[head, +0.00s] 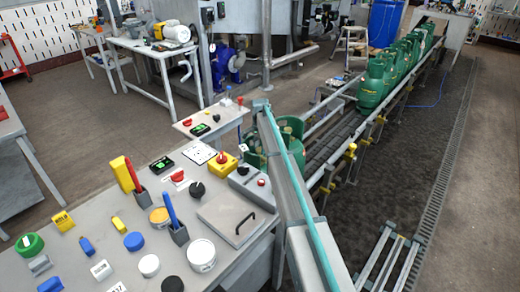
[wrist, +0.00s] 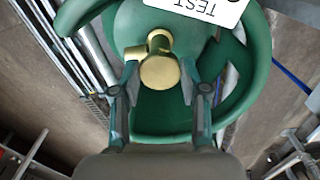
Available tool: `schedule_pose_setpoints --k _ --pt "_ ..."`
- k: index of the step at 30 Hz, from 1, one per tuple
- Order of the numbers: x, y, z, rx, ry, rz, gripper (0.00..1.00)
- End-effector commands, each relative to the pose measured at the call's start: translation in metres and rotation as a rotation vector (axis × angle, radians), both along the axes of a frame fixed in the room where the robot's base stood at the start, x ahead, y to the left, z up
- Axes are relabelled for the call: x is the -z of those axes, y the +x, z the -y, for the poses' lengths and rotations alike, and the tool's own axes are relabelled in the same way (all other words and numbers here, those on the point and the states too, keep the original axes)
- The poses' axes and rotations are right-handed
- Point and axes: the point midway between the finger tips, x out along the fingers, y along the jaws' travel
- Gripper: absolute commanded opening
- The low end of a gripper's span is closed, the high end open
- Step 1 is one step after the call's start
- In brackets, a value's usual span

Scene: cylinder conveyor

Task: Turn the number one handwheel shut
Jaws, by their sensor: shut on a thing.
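A green gas cylinder (wrist: 215,60) fills the middle of the wrist view, with a round guard ring around its top. A brass valve with a round brass handwheel (wrist: 160,72) stands at its centre. My gripper (wrist: 160,82) has one finger on each side of the handwheel and is shut on it. A white label (wrist: 205,8) reading TEST upside down lies beyond the valve. I see no number on the handwheel. In the head view a green cylinder (head: 292,128) shows on the near conveyor, partly hidden by a teal-edged beam. I cannot make out my gripper there.
Several green cylinders (head: 372,85) stand in a row farther up the conveyor (head: 343,122). A grey counter (head: 120,215) at the left holds pens, knobs and a handled plate (head: 235,217). Dark floor to the conveyor's right is mostly clear.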

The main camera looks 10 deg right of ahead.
Motion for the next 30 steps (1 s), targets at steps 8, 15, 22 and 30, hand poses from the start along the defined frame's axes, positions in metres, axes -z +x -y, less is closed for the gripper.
schedule_pose_setpoints --k 8,15,22,30 --pt "-0.0002 0.0006 0.0001 0.100 0.000 0.001 0.09" --pt "-0.0005 0.0006 0.0001 0.124 0.000 0.001 0.09" --pt "-0.0005 0.0005 0.0000 0.124 0.000 0.001 0.09" --pt "-0.0004 0.0004 0.0000 0.122 0.000 0.001 0.69"
